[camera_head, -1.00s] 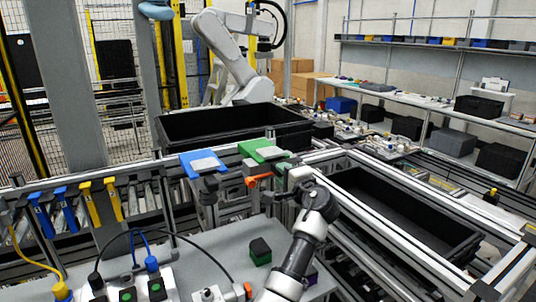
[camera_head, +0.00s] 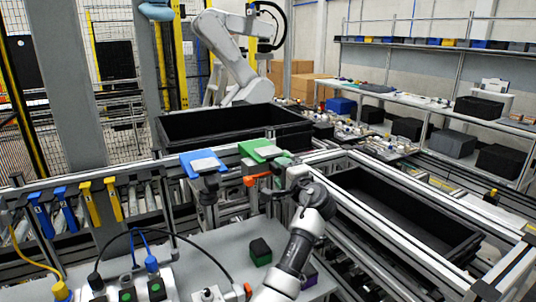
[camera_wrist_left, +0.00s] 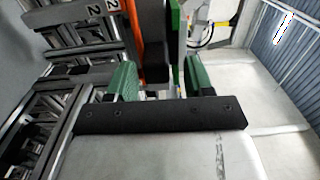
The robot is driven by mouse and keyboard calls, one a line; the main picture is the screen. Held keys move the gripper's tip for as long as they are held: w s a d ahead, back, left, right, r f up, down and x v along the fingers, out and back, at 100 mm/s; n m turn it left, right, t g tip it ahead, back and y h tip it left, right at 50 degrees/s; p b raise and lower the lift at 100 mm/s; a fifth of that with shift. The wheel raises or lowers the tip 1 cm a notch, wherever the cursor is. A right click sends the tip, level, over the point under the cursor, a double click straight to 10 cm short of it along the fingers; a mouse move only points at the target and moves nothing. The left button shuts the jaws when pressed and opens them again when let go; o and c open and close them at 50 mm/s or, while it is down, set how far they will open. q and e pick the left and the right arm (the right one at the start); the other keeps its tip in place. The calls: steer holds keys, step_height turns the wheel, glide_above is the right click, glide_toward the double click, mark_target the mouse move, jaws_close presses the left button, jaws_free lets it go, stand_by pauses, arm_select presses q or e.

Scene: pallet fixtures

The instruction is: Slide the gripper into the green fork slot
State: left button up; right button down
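In the left wrist view, the green fingers of my left gripper (camera_wrist_left: 158,80) are apart. A black block with an orange edge (camera_wrist_left: 150,40) and a thin green plate (camera_wrist_left: 177,45) show beyond and between the fingers. I cannot tell whether they touch. My right gripper is not in view.
A blue fixture (camera_head: 203,162) stands left of the green one. Black bins stand behind (camera_head: 235,126) and at the right (camera_head: 405,218). A dark block with a green face (camera_head: 260,252) sits on the grey table (camera_head: 215,262). Blue and yellow handles line the left rail.

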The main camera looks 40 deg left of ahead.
arm_select(q)
steer(key=shift+o, duration=0.2)
steer(key=shift+f, duration=0.25)
steer(key=b+v, duration=0.3)
steer(key=v, duration=0.7)
steer(key=shift+d+r+b, duration=0.2)
steer(key=shift+d+b, duration=0.15)
steer(key=shift+d, duration=0.05)
steer(key=shift+s, duration=0.15)
